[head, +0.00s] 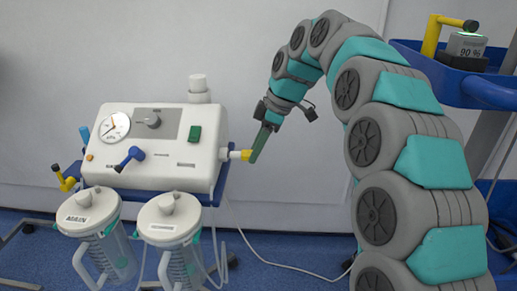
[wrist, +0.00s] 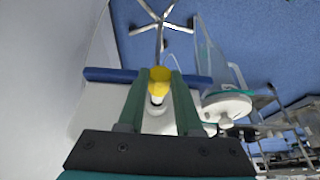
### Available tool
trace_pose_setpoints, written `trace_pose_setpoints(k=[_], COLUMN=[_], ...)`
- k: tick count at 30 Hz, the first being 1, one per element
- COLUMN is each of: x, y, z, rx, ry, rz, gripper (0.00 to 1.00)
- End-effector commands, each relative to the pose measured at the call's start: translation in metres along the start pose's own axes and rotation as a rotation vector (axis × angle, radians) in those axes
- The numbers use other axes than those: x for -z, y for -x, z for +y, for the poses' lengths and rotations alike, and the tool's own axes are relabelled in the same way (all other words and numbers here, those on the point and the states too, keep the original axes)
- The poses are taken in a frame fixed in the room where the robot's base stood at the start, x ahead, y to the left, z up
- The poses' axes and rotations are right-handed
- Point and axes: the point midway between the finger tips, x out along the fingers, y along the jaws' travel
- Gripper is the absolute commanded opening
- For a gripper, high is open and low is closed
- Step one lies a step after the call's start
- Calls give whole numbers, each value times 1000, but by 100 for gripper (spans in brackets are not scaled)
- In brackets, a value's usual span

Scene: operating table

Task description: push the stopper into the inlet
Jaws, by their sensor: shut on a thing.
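The suction unit (head: 165,165) is a white box with a gauge, knobs and a green switch. Its inlet (head: 234,155) is a short white stub on the right side, also seen in the wrist view (wrist: 157,99). The yellow stopper (head: 246,155) is at the outer end of the inlet, in line with it; how deep it sits I cannot tell. My gripper (head: 256,156) is at the stopper, its green fingers pointing down. In the wrist view the stopper (wrist: 158,80) lies between the fingertips, and the fingers are shut on it.
Two lidded jars, one marked MAIN (head: 88,212) and another (head: 168,218), hang at the front of the unit. A blue knob (head: 130,157) and a yellow fitting (head: 65,178) stick out at its front left. A blue-shelved cart (head: 455,85) stands at the right.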

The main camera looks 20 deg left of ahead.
Motion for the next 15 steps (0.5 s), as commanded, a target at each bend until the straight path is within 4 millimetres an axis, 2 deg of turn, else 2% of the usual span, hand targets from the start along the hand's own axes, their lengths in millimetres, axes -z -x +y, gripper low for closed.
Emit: trace_pose_setpoints(k=[15], x=[11], y=[-4], z=[0], rx=[0], ry=[0], rz=[0], gripper=[0])
